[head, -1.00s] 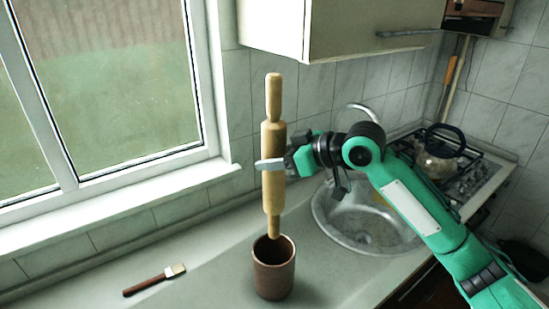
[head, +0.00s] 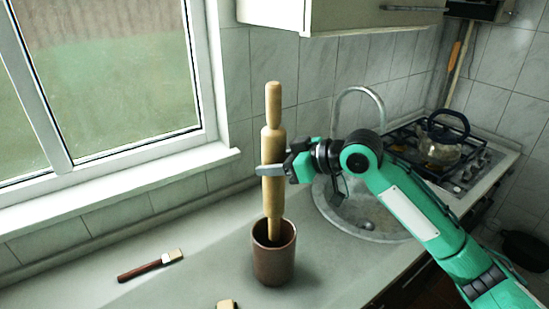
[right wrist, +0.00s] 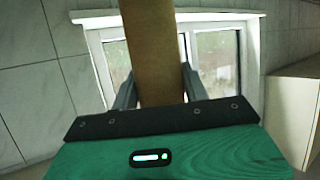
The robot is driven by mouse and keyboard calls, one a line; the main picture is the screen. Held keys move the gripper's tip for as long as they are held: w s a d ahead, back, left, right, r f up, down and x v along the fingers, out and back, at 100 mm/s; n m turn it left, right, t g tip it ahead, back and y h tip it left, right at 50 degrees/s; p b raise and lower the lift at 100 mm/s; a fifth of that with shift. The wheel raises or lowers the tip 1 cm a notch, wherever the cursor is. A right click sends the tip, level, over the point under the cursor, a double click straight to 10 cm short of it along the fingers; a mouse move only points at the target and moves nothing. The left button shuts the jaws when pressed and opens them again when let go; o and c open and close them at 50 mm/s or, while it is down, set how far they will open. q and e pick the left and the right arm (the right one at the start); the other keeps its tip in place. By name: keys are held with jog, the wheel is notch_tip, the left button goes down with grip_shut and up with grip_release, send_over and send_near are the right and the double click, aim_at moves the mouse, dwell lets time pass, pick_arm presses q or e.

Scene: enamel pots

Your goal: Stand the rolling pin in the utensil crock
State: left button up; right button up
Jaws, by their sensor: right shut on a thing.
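The wooden rolling pin (head: 273,144) is upright in the head view, its lower handle inside the mouth of the brown utensil crock (head: 274,262). My right gripper (head: 270,170) is shut on the pin's body, a little below its middle. The pin's bottom end is hidden inside the crock, so I cannot tell whether it touches the floor of it. In the right wrist view the pin (right wrist: 152,50) runs between the two fingers (right wrist: 157,88). My left gripper is not in view.
A brush (head: 150,266) lies on the counter (head: 200,280) left of the crock. Part of another wooden-looking object (head: 227,304) shows at the bottom edge. The sink (head: 365,215) and a kettle (head: 441,145) on the stove are to the right. A wall cabinet (head: 345,14) hangs above.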

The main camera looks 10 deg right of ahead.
aim_at(284, 186)
jog(key=shift+f+b, duration=1.3)
jog(key=shift+f, duration=1.85)
jog(key=o, duration=1.4)
jog(key=shift+c, duration=0.2)
jog(key=shift+f, duration=0.1)
jog(key=b+v, duration=0.3)
jog(key=v, duration=1)
jog(key=shift+s+d+r, duration=0.25)
jog(key=shift+r, duration=0.05)
